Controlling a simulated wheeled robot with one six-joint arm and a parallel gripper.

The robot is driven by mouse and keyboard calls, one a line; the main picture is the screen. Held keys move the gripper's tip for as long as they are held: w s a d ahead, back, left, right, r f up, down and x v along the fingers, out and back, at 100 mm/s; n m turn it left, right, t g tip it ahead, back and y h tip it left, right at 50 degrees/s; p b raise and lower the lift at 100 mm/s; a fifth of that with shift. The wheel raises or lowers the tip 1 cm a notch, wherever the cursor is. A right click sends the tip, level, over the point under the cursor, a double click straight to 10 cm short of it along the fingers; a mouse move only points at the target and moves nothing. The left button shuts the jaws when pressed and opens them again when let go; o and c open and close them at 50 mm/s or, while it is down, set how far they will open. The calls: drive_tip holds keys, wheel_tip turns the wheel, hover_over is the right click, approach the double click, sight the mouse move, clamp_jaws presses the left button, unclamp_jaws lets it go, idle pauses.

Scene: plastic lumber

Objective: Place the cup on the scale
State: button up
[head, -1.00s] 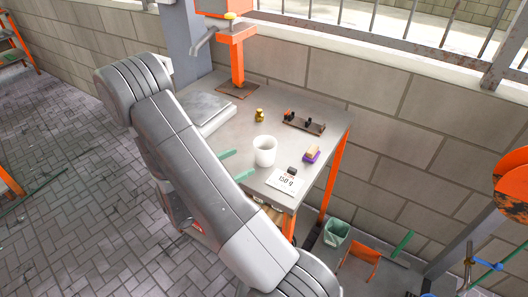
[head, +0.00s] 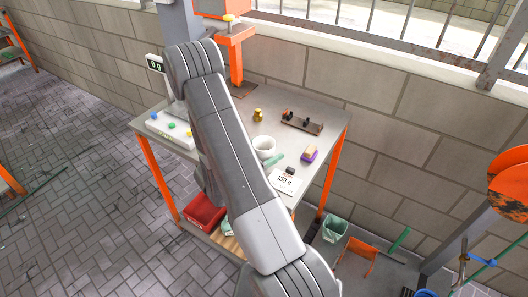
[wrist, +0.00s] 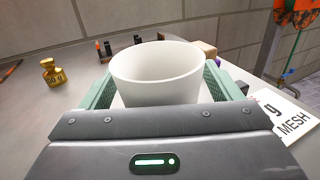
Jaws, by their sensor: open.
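The white cup (head: 264,147) stands upright on the grey table, near its right part. In the wrist view the cup (wrist: 157,78) sits between the two green fingers of my gripper (wrist: 158,82), one on each side. The fingers are open around it; whether either touches it I cannot tell. In the head view my arm hides most of the gripper, and one green finger shows beside the cup. The scale (head: 169,130), with coloured buttons, is at the table's left; its display (head: 155,64) reads 0 g.
A brass weight (head: 258,115) stands behind the cup. A rack with small dark items (head: 302,123) is at the back right. A purple and yellow block (head: 310,154) and a 150 g card (head: 287,181) lie to the right. A block wall (head: 385,120) borders the table's back.

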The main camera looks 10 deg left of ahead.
drive_tip(key=shift+w+d, duration=0.3)
drive_tip(key=shift+w, duration=0.05)
drive_tip(key=c, duration=1.1)
drive_tip(key=shift+c, duration=0.2)
